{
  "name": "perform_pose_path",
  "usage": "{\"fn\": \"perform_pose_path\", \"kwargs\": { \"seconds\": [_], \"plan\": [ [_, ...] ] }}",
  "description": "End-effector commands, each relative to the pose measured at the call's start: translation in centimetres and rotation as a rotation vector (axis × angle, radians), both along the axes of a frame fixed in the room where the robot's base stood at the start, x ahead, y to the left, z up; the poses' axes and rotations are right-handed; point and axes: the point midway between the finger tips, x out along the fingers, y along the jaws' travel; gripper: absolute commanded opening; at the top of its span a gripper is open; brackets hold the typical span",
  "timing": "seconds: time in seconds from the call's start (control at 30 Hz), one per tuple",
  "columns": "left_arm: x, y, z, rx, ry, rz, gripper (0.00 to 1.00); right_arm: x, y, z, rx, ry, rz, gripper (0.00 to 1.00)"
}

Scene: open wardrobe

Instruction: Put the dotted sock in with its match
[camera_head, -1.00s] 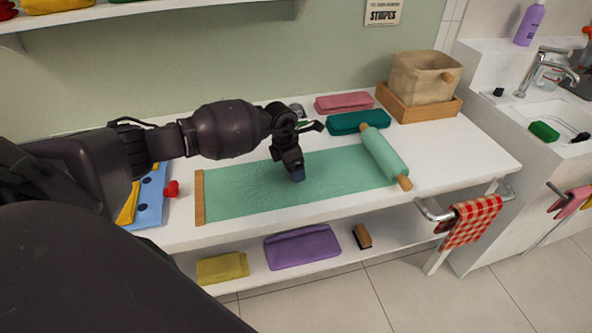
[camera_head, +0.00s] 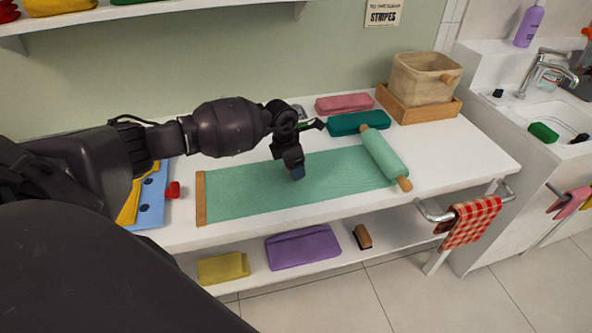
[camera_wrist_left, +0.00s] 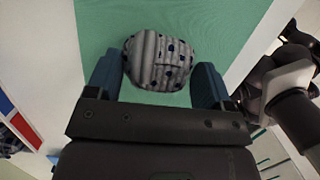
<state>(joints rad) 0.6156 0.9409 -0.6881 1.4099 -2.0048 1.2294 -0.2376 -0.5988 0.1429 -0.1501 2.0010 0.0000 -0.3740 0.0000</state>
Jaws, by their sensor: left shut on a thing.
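The dotted sock (camera_wrist_left: 160,62) is a grey bundle with dark dots and a ribbed part. It shows in the left wrist view between the two blue fingers of my left gripper (camera_wrist_left: 155,78), which is shut on it. In the head view my left gripper (camera_head: 292,172) points down over the green mat (camera_head: 240,190); the sock is hidden there behind the gripper. I cannot make out a matching sock.
A mat roll (camera_head: 385,157) lies at the mat's right. A blue dotted piece (camera_head: 150,205) lies left, partly hidden by my arm. Folded pink (camera_head: 343,102) and teal (camera_head: 358,122) cloths and a beige basket (camera_head: 425,78) stand behind. A purple cloth (camera_head: 303,247) lies on the lower shelf.

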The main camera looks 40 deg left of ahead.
Motion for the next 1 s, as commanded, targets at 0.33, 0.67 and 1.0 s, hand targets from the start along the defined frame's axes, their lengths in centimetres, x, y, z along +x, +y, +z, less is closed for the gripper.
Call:
{"fn": "perform_pose_path", "kwargs": {
  "seconds": [0.33, 0.67, 1.0],
  "plan": [
    [0.0, 0.0, 2.6, 0.0, -0.002, -0.001, 0.61, 0.8, 0.0, 2.0, -0.001, -0.024, 0.002, 1.0],
    [0.1, 0.0, 4.7, 0.001, -0.003, -0.001, 0.61, 1.1, 0.0, 3.5, -0.001, -0.037, 0.003, 1.0],
    [0.0, 0.0, 6.0, -0.001, -0.001, 0.0, 0.61, 1.1, 0.0, 4.4, -0.002, -0.042, 0.002, 1.0]
  ]
}}
